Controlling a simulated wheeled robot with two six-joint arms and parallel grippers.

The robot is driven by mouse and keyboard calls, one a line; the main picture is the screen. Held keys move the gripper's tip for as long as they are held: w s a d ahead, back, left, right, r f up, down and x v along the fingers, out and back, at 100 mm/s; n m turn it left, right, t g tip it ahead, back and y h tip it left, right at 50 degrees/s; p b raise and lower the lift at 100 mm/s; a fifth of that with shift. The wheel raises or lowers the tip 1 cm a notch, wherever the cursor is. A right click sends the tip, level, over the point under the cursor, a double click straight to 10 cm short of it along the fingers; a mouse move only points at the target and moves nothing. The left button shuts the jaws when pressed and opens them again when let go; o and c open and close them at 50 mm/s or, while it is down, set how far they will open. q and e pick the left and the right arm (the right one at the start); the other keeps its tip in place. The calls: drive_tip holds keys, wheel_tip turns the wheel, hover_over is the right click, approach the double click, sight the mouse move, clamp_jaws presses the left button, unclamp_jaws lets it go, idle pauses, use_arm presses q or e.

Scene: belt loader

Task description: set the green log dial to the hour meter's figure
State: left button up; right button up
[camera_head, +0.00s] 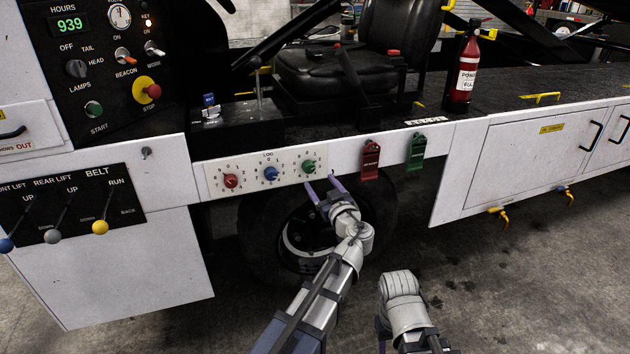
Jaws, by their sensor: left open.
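The hour meter (70,25) at the upper left shows 939 in green digits. The log panel (250,184) is a pale strip on the vehicle's side with a red dial (231,181), a blue dial (270,174) and a green dial (309,167) from left to right. Small figures ring each dial; the green dial's setting is too small to read. My left gripper (324,187) is open and empty, with its fingertips just below and right of the green dial, seemingly apart from it. My right arm shows at the bottom, but its gripper fingers are not visible.
Belt and lift levers (100,227) stand out at the left. A wheel (305,235) lies below the panel. A seat (345,75) and a fire extinguisher (467,65) are above.

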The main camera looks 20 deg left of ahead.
sight(310, 170)
use_arm(q)
drive_tip(key=shift+x, duration=3.95)
drive_tip(key=shift+s, duration=0.1)
clamp_jaws()
